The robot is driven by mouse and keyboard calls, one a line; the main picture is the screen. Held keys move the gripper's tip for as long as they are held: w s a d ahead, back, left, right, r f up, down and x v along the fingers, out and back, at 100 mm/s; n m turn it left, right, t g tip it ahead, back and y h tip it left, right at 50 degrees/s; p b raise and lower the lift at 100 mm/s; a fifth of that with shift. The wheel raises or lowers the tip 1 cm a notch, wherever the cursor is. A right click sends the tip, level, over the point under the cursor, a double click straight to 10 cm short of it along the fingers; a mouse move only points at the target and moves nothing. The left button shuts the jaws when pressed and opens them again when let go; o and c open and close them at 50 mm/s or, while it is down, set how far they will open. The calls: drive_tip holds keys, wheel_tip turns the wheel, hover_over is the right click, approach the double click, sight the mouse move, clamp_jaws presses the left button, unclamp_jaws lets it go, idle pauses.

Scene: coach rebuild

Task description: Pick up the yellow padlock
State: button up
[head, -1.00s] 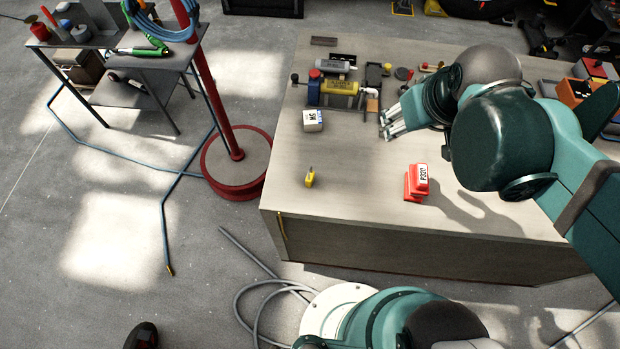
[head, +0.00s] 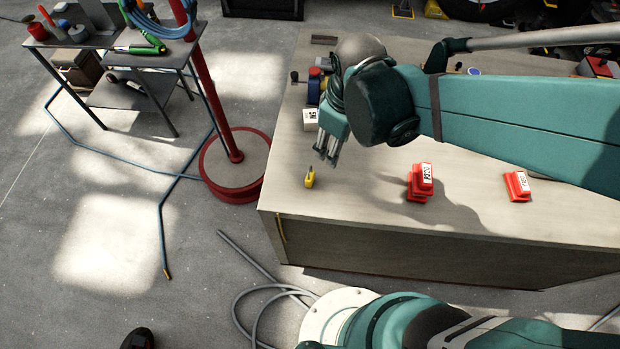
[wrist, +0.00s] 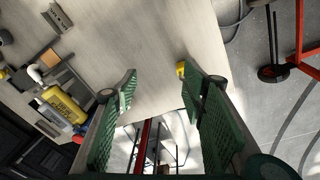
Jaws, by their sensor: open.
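The yellow padlock (head: 309,179) stands on the bench top near its left front corner. It also shows in the wrist view (wrist: 181,68), close to the tip of the right-hand finger and partly hidden by it. My gripper (head: 328,156) is above the bench, up and to the right of the padlock in the head view, with its fingers pointing down. In the wrist view the green fingers (wrist: 160,82) are spread apart with nothing between them.
A white box (head: 309,120) stands behind the padlock, partly hidden by my gripper. Red boxes (head: 419,183) and another red box (head: 517,186) are on the bench (head: 370,215) to the right. A red post base (head: 235,170) stands on the floor left of the bench.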

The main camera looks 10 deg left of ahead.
sight(310, 176)
drive_tip(key=a+f+n, duration=0.1)
drive_tip(key=a+f, duration=0.1)
drive_tip(key=s+a+f+n+g, duration=0.1)
drive_tip(key=a+f, duration=0.1)
drive_tip(key=s+a+f+n+b, duration=0.1)
drive_tip(key=a+f, duration=0.1)
drive_tip(key=shift+s+a+f+n+h, duration=0.2)
drive_tip(key=shift+n+h, duration=0.1)
drive_tip(key=shift+h, duration=0.1)
drive_tip(key=shift+f, duration=0.1)
drive_tip(key=shift+f, duration=1.15)
drive_tip(key=shift+w+d+f+b, duration=0.1)
drive_tip(key=shift+f+b, duration=0.2)
drive_tip(key=shift+f, duration=1)
drive_tip(key=shift+w+f+b, duration=0.1)
drive_tip(key=shift+f+b, duration=0.2)
drive_tip(key=shift+f, duration=1)
drive_tip(key=c, duration=1)
